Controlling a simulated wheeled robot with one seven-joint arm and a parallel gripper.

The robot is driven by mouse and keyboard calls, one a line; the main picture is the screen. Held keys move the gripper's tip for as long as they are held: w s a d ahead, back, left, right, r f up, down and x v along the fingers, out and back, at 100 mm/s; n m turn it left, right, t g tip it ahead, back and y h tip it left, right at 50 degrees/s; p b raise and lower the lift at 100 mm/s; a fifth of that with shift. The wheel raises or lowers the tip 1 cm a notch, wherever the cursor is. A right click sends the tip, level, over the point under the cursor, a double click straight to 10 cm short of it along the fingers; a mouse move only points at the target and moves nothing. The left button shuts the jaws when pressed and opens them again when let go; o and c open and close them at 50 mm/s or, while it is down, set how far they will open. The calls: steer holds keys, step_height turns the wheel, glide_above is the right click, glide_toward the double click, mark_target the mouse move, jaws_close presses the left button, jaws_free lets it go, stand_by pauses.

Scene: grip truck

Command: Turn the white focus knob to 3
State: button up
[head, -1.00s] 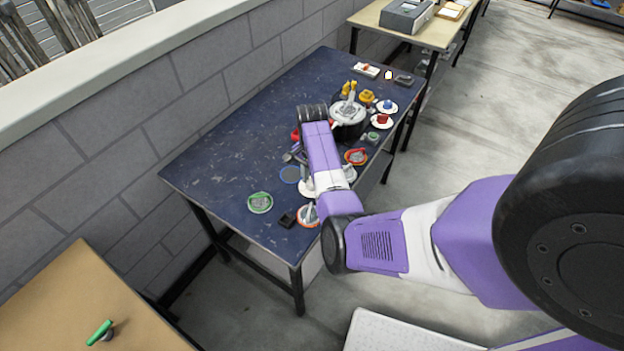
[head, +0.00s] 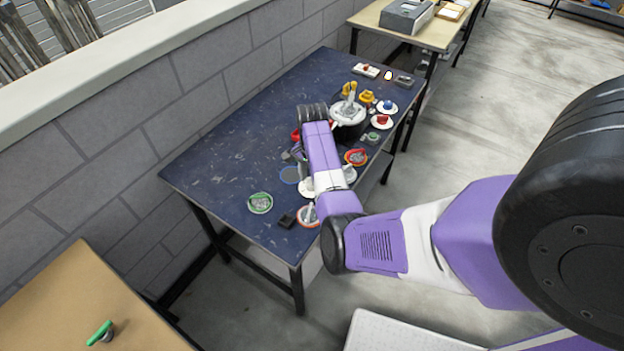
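The dark blue table (head: 232,160) carries several small dials and knobs. A white disc (head: 307,188) sits against the lower left side of my forearm, partly covered by it. Another white piece (head: 350,173) shows just right of the forearm. I cannot tell which is the white focus knob, and no number can be read. My forearm reaches over the table, with its black wrist joint at the far end. My gripper is mostly or wholly hidden behind the forearm. Small dark parts show left of it, and I cannot tell whether they belong to the gripper.
A grey and black round device (head: 347,112) stands beyond the wrist. A green-rimmed dial (head: 260,203), an orange-rimmed dial (head: 308,215) and a small black block (head: 287,221) lie near the front. A block wall (head: 120,130) runs along the left. The table's left part is clear.

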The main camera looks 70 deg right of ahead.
steer(key=shift+r+b, duration=0.6)
steer(key=shift+r, duration=3.3)
